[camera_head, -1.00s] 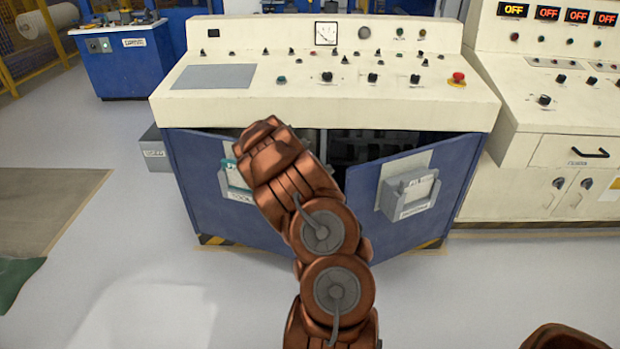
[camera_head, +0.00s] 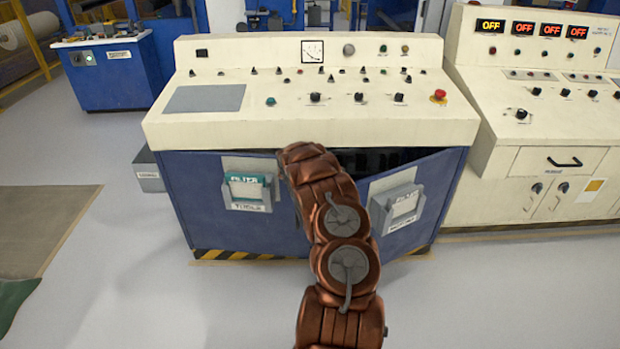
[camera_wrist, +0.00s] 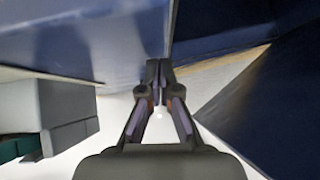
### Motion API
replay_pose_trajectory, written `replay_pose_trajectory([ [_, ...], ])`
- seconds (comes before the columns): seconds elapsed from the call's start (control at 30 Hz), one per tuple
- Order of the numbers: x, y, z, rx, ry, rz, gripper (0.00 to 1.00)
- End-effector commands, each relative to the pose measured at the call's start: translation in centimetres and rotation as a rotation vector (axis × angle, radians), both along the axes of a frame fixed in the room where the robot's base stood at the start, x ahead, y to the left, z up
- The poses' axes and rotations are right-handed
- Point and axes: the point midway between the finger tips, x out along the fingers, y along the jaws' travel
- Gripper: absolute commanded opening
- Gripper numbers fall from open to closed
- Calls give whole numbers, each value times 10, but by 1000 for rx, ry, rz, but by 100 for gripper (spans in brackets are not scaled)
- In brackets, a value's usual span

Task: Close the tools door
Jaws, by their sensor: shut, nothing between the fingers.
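The tools door (camera_head: 215,220) is the blue left door of the console cabinet, with a "TOOLS" label under a grey-and-green box (camera_head: 248,190). In the head view it looks nearly flush with the cabinet front; my arm hides its right edge. In the wrist view the door (camera_wrist: 80,40) fills the upper left, with its box (camera_wrist: 65,110) at the left. My gripper (camera_wrist: 158,75) is shut and empty, its fingertips at the door's free edge; I cannot tell whether they touch. In the head view my arm hides the gripper.
The right cabinet door (camera_head: 385,225) stands ajar, swung outward, with a grey box on it; it also shows in the wrist view (camera_wrist: 275,110). A dark gap shows above it. A cream console (camera_head: 310,125) overhangs both doors. The floor (camera_head: 180,300) in front is clear.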

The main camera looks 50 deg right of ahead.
Motion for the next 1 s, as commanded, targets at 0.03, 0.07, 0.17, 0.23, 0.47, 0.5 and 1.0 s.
replay_pose_trajectory([
  [0.03,5,0,2,2,-2,4,0],
  [0.07,7,-1,2,1,-3,6,0],
  [0.17,13,-3,3,-1,-3,11,0],
  [0.23,16,-3,3,0,-3,13,0],
  [0.47,20,-4,0,0,-1,18,0],
  [0.5,20,-4,0,1,-1,18,0],
  [1.0,20,-4,0,0,-2,18,0],
])
